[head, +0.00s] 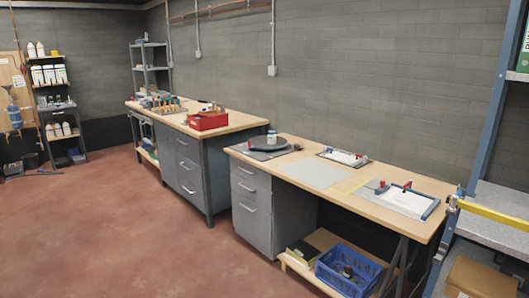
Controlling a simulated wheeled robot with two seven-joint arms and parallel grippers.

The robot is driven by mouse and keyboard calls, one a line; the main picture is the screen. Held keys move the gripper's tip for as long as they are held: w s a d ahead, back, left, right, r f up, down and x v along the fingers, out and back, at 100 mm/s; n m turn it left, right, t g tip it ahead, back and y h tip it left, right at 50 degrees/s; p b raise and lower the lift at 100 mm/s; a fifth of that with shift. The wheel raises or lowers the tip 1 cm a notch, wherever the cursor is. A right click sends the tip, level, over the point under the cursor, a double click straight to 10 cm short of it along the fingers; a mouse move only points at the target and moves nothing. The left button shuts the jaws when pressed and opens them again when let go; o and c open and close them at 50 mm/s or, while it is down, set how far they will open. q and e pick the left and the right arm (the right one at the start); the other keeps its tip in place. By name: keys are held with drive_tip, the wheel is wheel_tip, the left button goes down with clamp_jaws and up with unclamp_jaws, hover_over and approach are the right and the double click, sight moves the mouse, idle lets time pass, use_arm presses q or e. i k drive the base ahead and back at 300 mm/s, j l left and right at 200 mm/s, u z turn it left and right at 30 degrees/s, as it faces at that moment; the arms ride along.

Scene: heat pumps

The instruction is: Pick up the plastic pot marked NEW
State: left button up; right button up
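A small pale pot with a bluish band (271,137) stands upright at the back of the nearer workbench, on or just behind a round dark plate (270,144). Its marking is too small to read, so I cannot tell whether it says NEW. Several white bottles or pots (49,75) stand on a shelf at the far left; their labels are also unreadable. Neither of my grippers is in view.
The nearer workbench (395,218) holds a grey mat, clipboard-like trays and small red items. A blue crate (345,285) sits low beneath it. A farther bench (238,121) carries a red box (207,121). A shelving rack (490,195) stands right.

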sight(271, 138)
drive_tip(key=i+j+u, duration=0.3)
drive_tip(key=i, duration=0.75)
drive_tip(key=i+u, duration=0.3)
drive_tip(key=i, duration=0.8)
drive_tip(key=i+z, duration=0.15)
drive_tip(key=i, duration=0.25)
drive_tip(key=i+j+z, duration=0.15)
drive_tip(key=i, duration=0.3)
drive_tip(key=i+j+z, duration=0.2)
drive_tip(key=i, duration=0.2)
drive_tip(key=i+j+z, duration=0.15)
drive_tip(key=i+z, duration=0.2)
drive_tip(key=z, duration=0.15)
drive_tip(key=i+j+z, duration=0.25)
drive_tip(key=z, duration=0.25)
drive_tip(key=i+j+z, duration=0.3)
drive_tip(key=z, duration=0.2)
drive_tip(key=i+j+z, duration=0.15)
drive_tip(key=j+z, duration=0.2)
drive_tip(key=j, duration=0.15)
drive_tip(key=j+z, duration=0.35)
drive_tip(key=j, duration=0.15)
drive_tip(key=j+z, duration=0.35)
drive_tip(key=j, duration=0.2)
